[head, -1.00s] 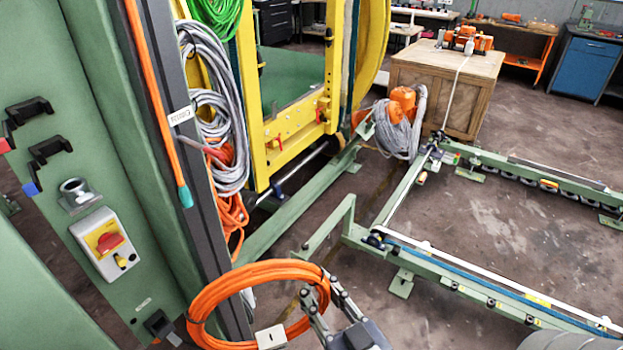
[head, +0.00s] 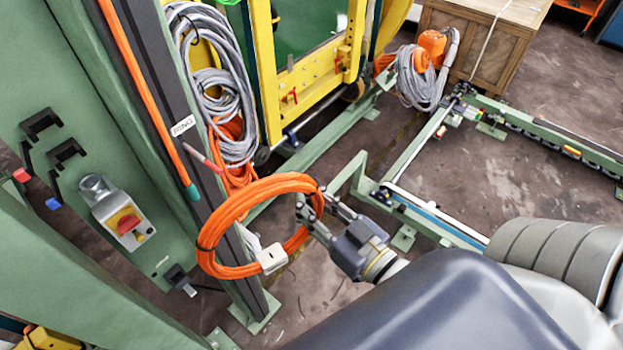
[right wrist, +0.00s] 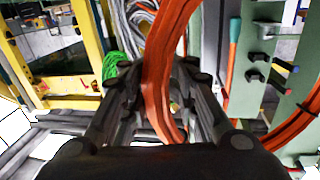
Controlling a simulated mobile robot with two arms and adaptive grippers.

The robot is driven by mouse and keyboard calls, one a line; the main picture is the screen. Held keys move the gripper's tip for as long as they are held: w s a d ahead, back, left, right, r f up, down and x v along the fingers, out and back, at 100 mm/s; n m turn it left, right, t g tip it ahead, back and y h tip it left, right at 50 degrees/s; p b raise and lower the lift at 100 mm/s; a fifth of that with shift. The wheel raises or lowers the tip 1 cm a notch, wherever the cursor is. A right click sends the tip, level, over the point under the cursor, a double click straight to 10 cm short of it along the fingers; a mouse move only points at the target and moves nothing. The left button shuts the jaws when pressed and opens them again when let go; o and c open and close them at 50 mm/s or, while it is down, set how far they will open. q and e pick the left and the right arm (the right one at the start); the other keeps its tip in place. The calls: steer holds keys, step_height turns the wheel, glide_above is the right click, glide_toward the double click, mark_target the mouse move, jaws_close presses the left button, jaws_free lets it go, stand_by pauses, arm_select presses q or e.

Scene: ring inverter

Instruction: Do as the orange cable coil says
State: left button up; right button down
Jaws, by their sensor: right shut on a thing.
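The orange cable coil (head: 225,223) is a thick ring of orange cable with a pale tag (head: 272,258) on its lower edge. My right gripper (head: 312,208) is shut on the coil's right side and holds it in the air in front of the dark post. In the right wrist view the coil (right wrist: 165,70) passes between the two fingers (right wrist: 160,110). Writing on the tag is too small to read. My left gripper is not in view.
A dark post (head: 165,110) labelled RING stands behind the coil. The green panel (head: 60,100) at left carries black hooks (head: 67,152) and a red-and-yellow switch (head: 127,222). Grey cable coils (head: 215,90) hang by the yellow frame (head: 310,80). Green floor rails (head: 405,160) lie at right.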

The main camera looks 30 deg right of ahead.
steer(key=shift+w+r, duration=0.15)
steer(key=shift+r, duration=0.45)
arm_select(q)
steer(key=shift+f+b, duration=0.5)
steer(key=shift+b, duration=0.35)
arm_select(e)
steer(key=w+a, duration=0.2)
steer(key=w, duration=0.5)
steer(key=w+a+f, duration=0.1)
steer(key=w+a, duration=0.2)
steer(key=w, duration=0.4)
steer(key=shift+w+f, duration=0.2)
steer(key=shift+f, duration=0.05)
stand_by(0.4)
stand_by(0.5)
